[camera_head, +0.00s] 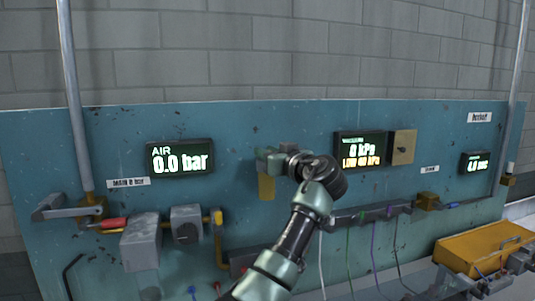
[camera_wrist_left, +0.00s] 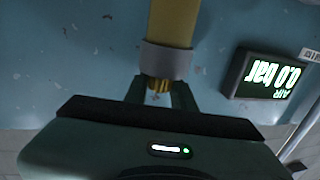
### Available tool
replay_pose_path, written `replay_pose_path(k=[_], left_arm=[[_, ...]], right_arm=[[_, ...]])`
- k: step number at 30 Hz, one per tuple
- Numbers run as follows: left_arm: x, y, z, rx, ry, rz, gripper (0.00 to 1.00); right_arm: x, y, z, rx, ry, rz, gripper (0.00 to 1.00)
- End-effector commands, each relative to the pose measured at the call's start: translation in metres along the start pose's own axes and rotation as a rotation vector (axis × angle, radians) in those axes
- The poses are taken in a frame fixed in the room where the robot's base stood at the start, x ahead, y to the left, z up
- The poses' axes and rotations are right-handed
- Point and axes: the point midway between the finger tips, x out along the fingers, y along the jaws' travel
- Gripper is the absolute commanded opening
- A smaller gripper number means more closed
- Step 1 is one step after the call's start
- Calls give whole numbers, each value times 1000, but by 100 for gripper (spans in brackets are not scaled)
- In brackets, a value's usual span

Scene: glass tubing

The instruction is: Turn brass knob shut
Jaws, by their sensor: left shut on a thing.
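My left gripper (camera_head: 265,160) is at the blue panel, left of the kPa display. The wrist view shows its two fingers (camera_wrist_left: 160,94) on either side of a small ridged brass knob (camera_wrist_left: 158,84), shut on it. The knob sits at the end of a grey collar (camera_wrist_left: 166,60) on a yellow tube (camera_wrist_left: 173,20). In the head view the yellow tube (camera_head: 266,188) hangs below the gripper, and the gripper hides the knob. My right gripper is not in view.
The AIR display (camera_head: 180,157) reads 0.0 bar. The second display (camera_head: 359,149) reads kPa. A grey lever (camera_head: 65,212), grey valve boxes (camera_head: 187,224) and a dark manifold (camera_head: 370,213) line the panel's lower part. A yellow box (camera_head: 478,250) stands at the right.

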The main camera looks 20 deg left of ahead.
Motion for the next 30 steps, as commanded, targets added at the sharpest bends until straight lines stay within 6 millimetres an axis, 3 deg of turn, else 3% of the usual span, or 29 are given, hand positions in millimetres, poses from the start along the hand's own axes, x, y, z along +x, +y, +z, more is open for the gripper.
replay_pose_path(k=[5,6,8,19,30], left_arm=[[1,-1,2,1,-4,-1,0],[1,-1,2,1,-4,-1,33],[1,0,2,1,-4,-1,47],[-4,0,2,0,0,2,47],[-61,1,6,-1,-3,3,47]], right_arm=[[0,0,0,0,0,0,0],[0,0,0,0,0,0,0],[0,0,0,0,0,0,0],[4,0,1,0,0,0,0],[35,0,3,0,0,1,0]])
